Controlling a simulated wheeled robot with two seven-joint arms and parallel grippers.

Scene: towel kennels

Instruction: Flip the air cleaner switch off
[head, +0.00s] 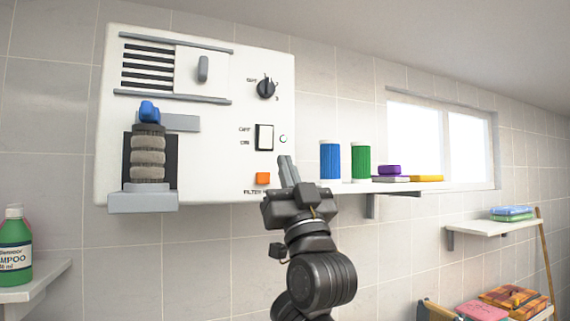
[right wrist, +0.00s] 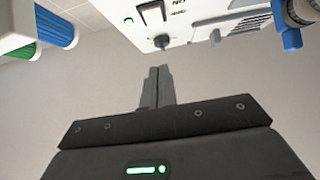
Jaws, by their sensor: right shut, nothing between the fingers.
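The white air cleaner (head: 220,120) is mounted on the tiled wall. Its rocker switch (head: 264,137) is white with a dark frame, labelled OFF above and ON below; its tilt is hard to tell. A small round light (head: 283,138) sits right of it and glows green in the right wrist view (right wrist: 128,21). The switch is partly cut off at that view's top (right wrist: 152,12). My right gripper (head: 288,172) is shut and empty, its fingertips below and right of the switch, apparently apart from it. The fingers also show in the right wrist view (right wrist: 158,72). My left gripper is not in view.
A black knob (head: 266,88) is above the switch and an orange button (head: 263,178) below. A blue canister (head: 330,160) and a green canister (head: 361,161) stand on a shelf (head: 400,187) close right of my gripper. A blue-topped stack (head: 148,155) is at left.

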